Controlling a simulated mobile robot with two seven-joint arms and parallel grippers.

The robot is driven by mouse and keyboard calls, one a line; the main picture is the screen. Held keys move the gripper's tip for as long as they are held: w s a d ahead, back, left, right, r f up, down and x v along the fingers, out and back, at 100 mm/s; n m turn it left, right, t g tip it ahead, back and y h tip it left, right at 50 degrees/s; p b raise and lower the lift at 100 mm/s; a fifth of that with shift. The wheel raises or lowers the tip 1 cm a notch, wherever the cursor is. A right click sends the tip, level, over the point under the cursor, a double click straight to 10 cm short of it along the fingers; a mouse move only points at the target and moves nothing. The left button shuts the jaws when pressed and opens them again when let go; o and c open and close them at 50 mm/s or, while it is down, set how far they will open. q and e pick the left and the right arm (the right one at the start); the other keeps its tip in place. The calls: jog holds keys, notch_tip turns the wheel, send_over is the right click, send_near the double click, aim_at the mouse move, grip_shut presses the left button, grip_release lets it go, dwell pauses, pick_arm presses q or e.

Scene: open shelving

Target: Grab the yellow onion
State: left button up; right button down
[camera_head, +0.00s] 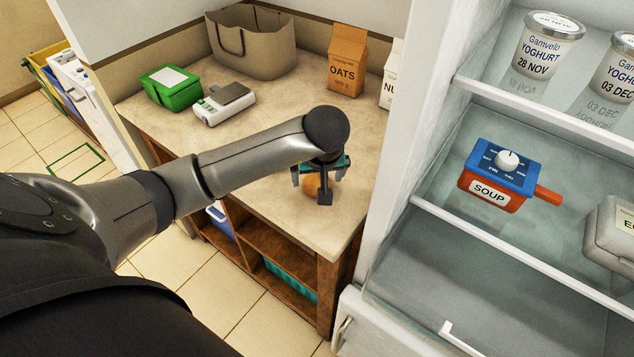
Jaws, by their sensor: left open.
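The yellow onion (311,187) is a small orange-brown round thing on the counter, near its front right part. My left gripper (318,190) is right over it, pointing down, with its fingers open around or just in front of the onion. The gripper hides much of the onion, and I cannot tell whether the fingers touch it. My right gripper is not in view.
The counter (260,200) also bears a green box (172,92), a scale (224,103), a grey bag (252,45) and an oats carton (346,62). An open fridge on the right holds a soup container (492,185) and yoghurt tubs (546,42).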

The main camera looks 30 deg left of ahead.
pick_arm(q)
jog(key=shift+x, duration=1.45)
jog(key=shift+c, duration=0.2)
jog(key=shift+r, duration=0.1)
jog(key=c, duration=1.2)
